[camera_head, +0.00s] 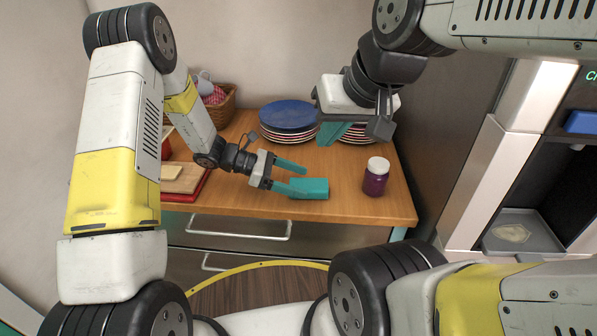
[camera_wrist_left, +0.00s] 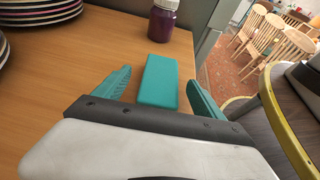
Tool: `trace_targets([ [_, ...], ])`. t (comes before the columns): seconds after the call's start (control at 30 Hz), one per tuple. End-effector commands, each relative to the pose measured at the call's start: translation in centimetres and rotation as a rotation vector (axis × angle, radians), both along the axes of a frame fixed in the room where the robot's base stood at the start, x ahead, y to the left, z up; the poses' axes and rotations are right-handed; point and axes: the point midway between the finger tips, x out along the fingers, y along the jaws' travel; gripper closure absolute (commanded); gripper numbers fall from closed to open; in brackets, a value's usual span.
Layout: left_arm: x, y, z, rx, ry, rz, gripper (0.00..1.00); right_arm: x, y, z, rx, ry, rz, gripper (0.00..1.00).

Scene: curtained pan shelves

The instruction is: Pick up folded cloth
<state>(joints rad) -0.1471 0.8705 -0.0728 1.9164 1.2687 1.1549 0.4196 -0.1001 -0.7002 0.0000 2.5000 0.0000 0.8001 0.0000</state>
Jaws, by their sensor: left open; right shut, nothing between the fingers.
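The folded cloth is a teal block (camera_head: 312,188) lying on the wooden tabletop near its front edge. My left gripper (camera_head: 298,181) is open, its teal fingers pointing right toward the cloth. In the left wrist view the cloth (camera_wrist_left: 159,82) lies ahead of and between the two open fingertips (camera_wrist_left: 158,76), with its near end close to the gripper body. I cannot tell whether a finger touches it. My right gripper (camera_head: 332,134) is shut and empty, higher up in front of the plate stacks.
A jar of purple contents with a white lid (camera_head: 376,177) stands right of the cloth. Plate stacks (camera_head: 288,117) stand at the back. A wicker basket (camera_head: 222,106) and a red tray with a board (camera_head: 187,180) are at left. Drawers with handles (camera_head: 240,233) are below the tabletop.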

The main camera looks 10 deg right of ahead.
Motion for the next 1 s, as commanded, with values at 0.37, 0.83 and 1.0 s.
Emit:
trace_targets([
  [0.37, -0.9, -3.2, -1.5, 0.001, -0.001, -0.001, 0.20, 0.0, 0.0, 0.0, 0.000, 0.000, 0.000, 1.00],
  [0.83, -0.9, -3.2, -1.4, 0.000, -0.001, -0.001, 0.83, 0.0, 0.0, 0.0, 0.000, 0.000, 0.000, 1.00],
  [1.0, -0.9, -3.2, -1.4, 0.000, -0.001, -0.001, 0.86, 0.0, 0.0, 0.0, 0.000, 0.000, 0.000, 1.00],
])
